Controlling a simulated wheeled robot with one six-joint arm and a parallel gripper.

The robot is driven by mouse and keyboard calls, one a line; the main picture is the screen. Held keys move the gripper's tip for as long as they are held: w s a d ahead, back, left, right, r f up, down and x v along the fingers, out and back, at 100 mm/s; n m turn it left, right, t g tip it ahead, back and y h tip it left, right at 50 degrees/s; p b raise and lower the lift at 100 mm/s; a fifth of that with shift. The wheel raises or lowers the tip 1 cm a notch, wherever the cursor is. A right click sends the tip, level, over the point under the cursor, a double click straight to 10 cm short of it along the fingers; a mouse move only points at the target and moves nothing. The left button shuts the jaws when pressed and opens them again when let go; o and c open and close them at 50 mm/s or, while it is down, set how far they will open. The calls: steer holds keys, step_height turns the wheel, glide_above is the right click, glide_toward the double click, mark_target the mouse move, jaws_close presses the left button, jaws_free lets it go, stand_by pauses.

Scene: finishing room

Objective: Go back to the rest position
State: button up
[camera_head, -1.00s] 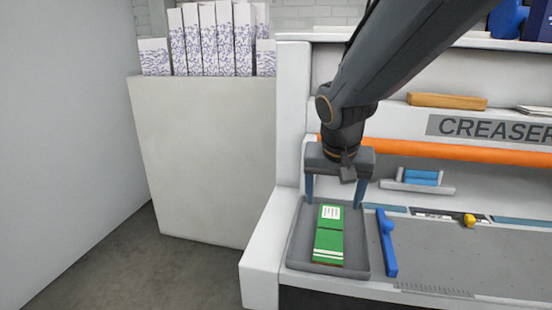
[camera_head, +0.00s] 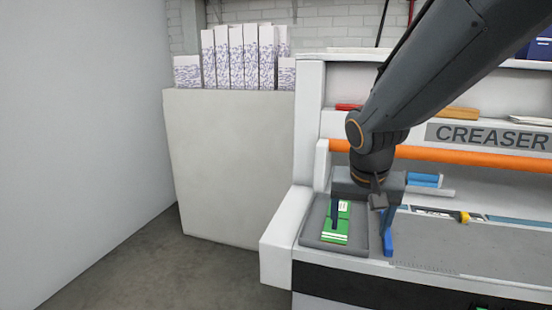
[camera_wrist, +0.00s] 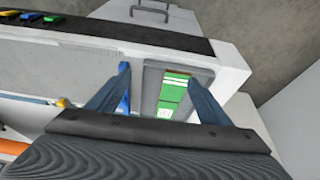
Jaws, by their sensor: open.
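My gripper (camera_head: 362,222) is open and empty, with its two blue-grey fingers spread apart. It is above the right part of a grey tray (camera_head: 312,232) at the left end of the creaser. A green booklet or stack with white print (camera_head: 335,232) lies in the tray, and one finger partly covers it in the head view. In the wrist view the fingers (camera_wrist: 160,72) stand apart, with the green stack (camera_wrist: 172,92) visible between them, close to one finger. The arm reaches in from the upper right.
The creaser (camera_head: 480,137) has an orange bar (camera_head: 460,155) across it. A blue upright guide (camera_head: 388,243) stands just right of the tray. Floor (camera_head: 190,270) is free at the front left.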

steer(key=s+d+f+n+g+y, duration=0.1)
steer(key=s+f+n+g, duration=0.2)
steer(key=s+f, duration=0.8)
steer(key=shift+s+f, duration=0.35)
steer(key=shift+f, duration=0.05)
